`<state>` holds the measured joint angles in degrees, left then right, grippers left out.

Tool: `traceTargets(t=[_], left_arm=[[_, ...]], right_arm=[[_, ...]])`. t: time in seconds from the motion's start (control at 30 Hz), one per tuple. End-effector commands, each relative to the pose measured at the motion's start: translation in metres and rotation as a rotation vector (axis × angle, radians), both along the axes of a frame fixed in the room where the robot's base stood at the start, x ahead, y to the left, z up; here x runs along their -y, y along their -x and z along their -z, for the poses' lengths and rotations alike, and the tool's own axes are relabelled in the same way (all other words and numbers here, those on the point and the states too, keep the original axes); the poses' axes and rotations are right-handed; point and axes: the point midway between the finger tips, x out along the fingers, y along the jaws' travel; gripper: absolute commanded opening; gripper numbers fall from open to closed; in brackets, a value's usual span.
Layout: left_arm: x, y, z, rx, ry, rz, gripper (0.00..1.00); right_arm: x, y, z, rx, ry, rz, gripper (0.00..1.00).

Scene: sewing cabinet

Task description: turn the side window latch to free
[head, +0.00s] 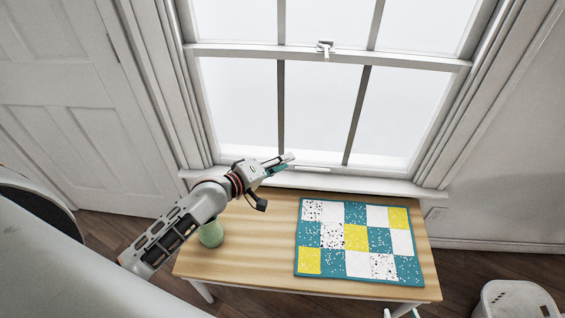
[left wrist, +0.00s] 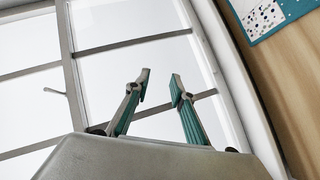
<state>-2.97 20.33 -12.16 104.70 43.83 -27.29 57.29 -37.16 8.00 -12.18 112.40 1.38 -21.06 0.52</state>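The window latch (head: 325,48) is a small pale piece with a short handle hanging down, on the middle rail of the sash window (head: 320,105). Its handle also shows at the left of the left wrist view (left wrist: 54,92). My left gripper (head: 287,161) is in front of the lower panes, below and left of the latch and apart from it. In the left wrist view its two teal-padded fingers (left wrist: 160,80) stand apart with nothing between them. A small part of my right gripper (head: 401,313) shows at the bottom edge; most of it is hidden.
A wooden table (head: 255,255) stands below the window. It bears a teal, yellow and white patchwork piece (head: 356,237) and a green vase-like object (head: 211,233) beside my left arm. A white bin (head: 515,300) is at the lower right. A door (head: 65,110) is at left.

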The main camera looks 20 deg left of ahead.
Motion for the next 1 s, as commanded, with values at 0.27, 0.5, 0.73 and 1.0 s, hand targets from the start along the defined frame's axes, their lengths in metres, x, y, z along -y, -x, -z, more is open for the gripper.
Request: traceTargets(t=[0.27, 0.5, 0.73, 1.0], left_arm=[[0.000, 0.000, -0.001, 0.000, 0.002, 0.000, 0.00], [-0.002, -0.034, -0.093, 0.016, -0.005, 0.048, 0.00], [-0.016, -0.064, -0.247, -0.024, -0.054, 0.082, 0.00], [-0.038, -0.067, -0.331, -0.068, -0.107, 0.040, 0.00]], right_arm=[[0.000, 0.000, 0.000, 0.001, -0.001, 0.000, 0.40], [0.001, -0.003, -0.024, 0.008, 0.003, 0.002, 0.40], [0.014, -0.005, -0.055, -0.001, 0.019, 0.023, 0.40], [0.022, 0.005, -0.056, -0.035, 0.032, 0.033, 0.40]])
